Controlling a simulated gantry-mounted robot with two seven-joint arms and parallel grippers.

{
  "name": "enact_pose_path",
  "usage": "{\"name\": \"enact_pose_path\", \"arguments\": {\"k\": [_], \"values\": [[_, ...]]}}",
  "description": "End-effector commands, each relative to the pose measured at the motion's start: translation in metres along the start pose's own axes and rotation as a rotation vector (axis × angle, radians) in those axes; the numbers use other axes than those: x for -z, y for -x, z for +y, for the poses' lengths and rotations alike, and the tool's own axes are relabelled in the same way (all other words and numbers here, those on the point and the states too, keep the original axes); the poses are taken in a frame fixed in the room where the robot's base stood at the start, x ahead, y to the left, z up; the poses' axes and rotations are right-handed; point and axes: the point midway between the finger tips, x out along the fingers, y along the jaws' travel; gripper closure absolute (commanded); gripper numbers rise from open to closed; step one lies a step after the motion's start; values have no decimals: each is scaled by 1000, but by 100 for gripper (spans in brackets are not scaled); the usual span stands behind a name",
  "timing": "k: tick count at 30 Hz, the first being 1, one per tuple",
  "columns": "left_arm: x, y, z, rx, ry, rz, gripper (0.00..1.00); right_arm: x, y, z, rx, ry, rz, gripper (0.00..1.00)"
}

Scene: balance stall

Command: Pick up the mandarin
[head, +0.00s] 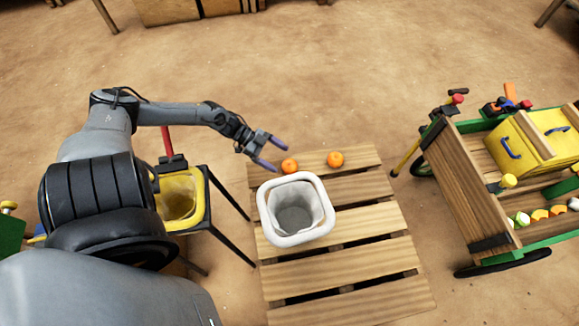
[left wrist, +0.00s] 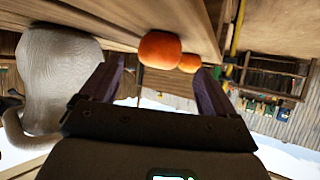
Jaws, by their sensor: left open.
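Two orange, round fruits that look like mandarins rest on the far end of the slatted wooden pallet (head: 355,250). The nearer mandarin (head: 289,166) is right by the fingertips of my left gripper (head: 281,157). The other mandarin (head: 335,159) lies to its right. In the left wrist view my left gripper (left wrist: 158,72) is open and empty. The nearer mandarin (left wrist: 159,49) shows large, ahead and between the two fingers. The farther mandarin (left wrist: 190,63) is partly hidden behind it. My right gripper is not in view.
A white bin (head: 264,212) stands on the pallet close to the nearer mandarin; it fills the left side of the wrist view (left wrist: 55,75). A yellow bin (head: 205,200) in a black stand is at left. A wooden cart (head: 465,185) is at right. Bare ground lies beyond the pallet.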

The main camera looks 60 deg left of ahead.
Motion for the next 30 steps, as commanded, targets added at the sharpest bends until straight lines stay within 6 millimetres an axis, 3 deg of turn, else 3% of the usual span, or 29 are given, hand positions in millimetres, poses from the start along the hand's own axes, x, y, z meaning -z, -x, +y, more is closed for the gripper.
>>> {"name": "enact_pose_path", "arguments": {"k": [9, 20, 30], "values": [[-3, -41, 1, 0, -1, 3, 11, -7, -23, 2, -9, 9, -1, 33], [-1, -46, 1, 0, 0, 1, 11, -7, -24, 1, -6, 5, 1, 33], [-1, -46, 1, 0, 0, 1, 63, -6, -24, 0, -1, -2, 2, 33]]}}
